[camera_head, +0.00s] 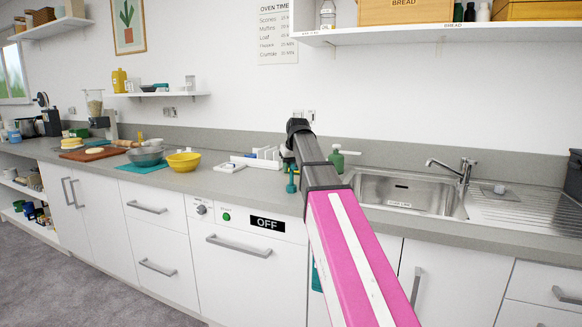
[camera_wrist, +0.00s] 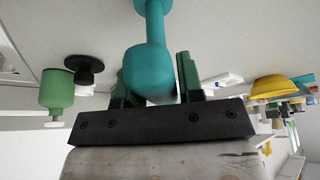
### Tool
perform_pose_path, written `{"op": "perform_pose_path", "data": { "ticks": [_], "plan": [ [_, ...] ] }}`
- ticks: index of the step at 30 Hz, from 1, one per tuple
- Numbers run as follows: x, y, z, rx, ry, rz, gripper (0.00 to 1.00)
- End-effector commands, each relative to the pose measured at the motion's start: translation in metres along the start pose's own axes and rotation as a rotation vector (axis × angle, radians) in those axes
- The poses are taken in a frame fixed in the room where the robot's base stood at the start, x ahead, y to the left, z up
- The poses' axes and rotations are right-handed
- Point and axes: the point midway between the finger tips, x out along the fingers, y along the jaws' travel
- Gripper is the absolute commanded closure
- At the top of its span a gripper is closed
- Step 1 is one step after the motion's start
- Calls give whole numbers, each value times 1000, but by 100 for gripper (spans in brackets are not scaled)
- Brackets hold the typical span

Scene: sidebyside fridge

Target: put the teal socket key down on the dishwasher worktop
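The teal socket key (camera_wrist: 148,72) is between the green fingers of my gripper (camera_wrist: 155,85) in the wrist view, its thick end in the grip and its shaft running to the top edge. In the head view the key (camera_head: 291,180) hangs below my gripper (camera_head: 288,163), at the front part of the grey dishwasher worktop (camera_head: 240,189). My gripper appears shut on it. I cannot tell whether the key's lower end touches the worktop. My pink and grey arm hides some worktop to the right.
A white rack (camera_head: 262,158) and a small white tray (camera_head: 229,167) stand behind the key. A yellow bowl (camera_head: 184,162) is to the left. A green bottle (camera_head: 337,160) and the sink (camera_head: 405,192) are to the right.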

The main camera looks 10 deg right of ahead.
Motion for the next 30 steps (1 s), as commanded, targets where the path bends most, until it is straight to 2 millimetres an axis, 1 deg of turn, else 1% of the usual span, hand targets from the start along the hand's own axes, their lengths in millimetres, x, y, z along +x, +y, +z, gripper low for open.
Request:
{"op": "perform_pose_path", "data": {
  "ticks": [1, 2, 10, 14, 17, 27, 30],
  "plan": [
    [0, 0, 0, 0, 0, 0, 48],
    [0, 0, 0, 0, 0, 0, 45],
    [-1, 0, 0, 0, 0, 0, 45],
    [-7, 0, -1, 0, 0, 0, 45],
    [-19, 0, -1, 0, 1, 0, 45],
    [-79, 0, -2, 0, 2, 1, 45],
    [-95, 0, -1, 0, 1, 0, 45]
  ]
}}
